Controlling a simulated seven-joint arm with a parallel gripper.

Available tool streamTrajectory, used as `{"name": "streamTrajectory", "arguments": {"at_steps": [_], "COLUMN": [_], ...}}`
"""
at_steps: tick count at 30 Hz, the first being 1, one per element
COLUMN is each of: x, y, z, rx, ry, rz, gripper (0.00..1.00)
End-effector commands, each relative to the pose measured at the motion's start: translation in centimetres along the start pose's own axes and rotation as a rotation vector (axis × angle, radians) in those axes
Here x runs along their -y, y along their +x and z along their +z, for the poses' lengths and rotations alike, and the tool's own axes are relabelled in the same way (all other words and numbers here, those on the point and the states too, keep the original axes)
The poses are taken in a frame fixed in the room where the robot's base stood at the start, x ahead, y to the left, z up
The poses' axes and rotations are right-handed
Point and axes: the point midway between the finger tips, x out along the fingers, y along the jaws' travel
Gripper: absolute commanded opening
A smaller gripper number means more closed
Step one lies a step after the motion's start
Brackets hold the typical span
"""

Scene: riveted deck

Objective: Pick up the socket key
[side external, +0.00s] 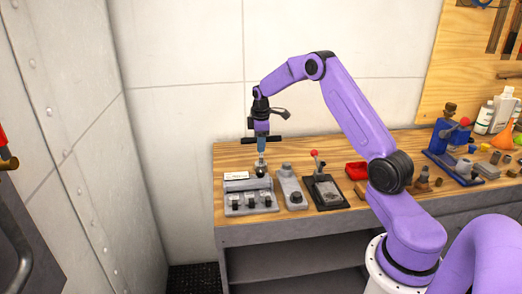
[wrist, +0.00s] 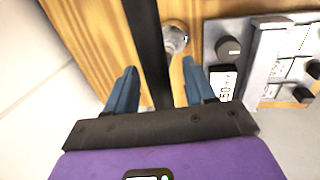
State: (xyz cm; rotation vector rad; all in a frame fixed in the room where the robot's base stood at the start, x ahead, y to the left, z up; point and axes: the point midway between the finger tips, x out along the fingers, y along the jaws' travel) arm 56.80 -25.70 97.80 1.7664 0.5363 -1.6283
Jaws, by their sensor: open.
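The socket key appears to be the tool with a long black crossbar (side external: 248,140) and a pale metal lower part. It seems to stand upright at the left end of the bench, behind a grey switch unit. In the wrist view its black crossbar (wrist: 147,40) runs between my two blue fingers, with a gap on each side. A round metal part (wrist: 175,38) shows just right of the bar. My gripper (side external: 261,150) points down at the crossbar; in the wrist view my gripper (wrist: 157,88) is open around it. The key's foot is partly hidden.
The grey switch unit (side external: 250,202) with several black knobs is close to the key; it also shows in the wrist view (wrist: 262,60). To its right are a grey block (side external: 289,187), a black plate with a red-knobbed lever (side external: 326,192) and a red tray (side external: 356,170).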

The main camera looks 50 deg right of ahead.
Motion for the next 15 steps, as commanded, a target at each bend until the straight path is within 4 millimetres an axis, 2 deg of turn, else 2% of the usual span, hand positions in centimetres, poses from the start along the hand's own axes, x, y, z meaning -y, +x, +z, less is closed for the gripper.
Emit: {"name": "streamTrajectory", "arguments": {"at_steps": [5,10,15], "x": [-0.02,-0.01,-0.05], "y": [-0.01,-0.02,-0.08], "z": [0.0,0.0,-0.02], "rx": [0.0,0.0,-0.001], "ry": [0.0,0.0,0.0], "rz": [0.001,0.0,0.002], "gripper": [0.54,0.02,0.0]}}
